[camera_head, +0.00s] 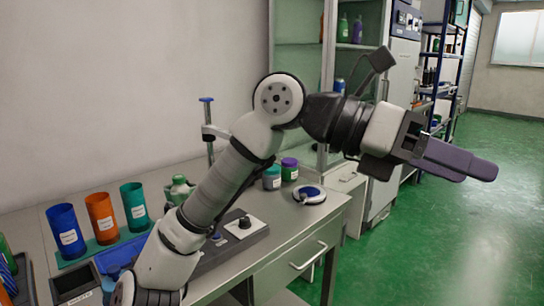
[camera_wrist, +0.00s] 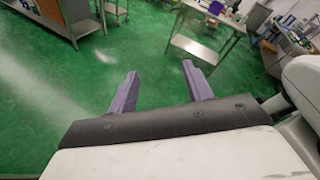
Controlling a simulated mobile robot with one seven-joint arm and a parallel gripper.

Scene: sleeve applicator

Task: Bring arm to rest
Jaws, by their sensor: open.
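My gripper (camera_head: 470,165) is stretched out to the right, past the bench's end and above the green floor. In the head view its purple fingers overlap, so the gap between them hardly shows. In the wrist view my gripper (camera_wrist: 161,88) shows two purple fingers well apart, with only green floor between them. It is open and empty and touches nothing. My arm is bent, with its elbow raised above the steel bench, and it hides part of the bench top.
The steel bench (camera_head: 285,240) carries blue (camera_head: 66,231), orange (camera_head: 102,218) and teal (camera_head: 134,206) cups, lidded jars (camera_head: 289,169) and a round white device (camera_head: 309,194). A glass cabinet (camera_head: 297,50) and blue shelving (camera_head: 445,60) stand behind. The green floor (camera_head: 450,235) at right is clear.

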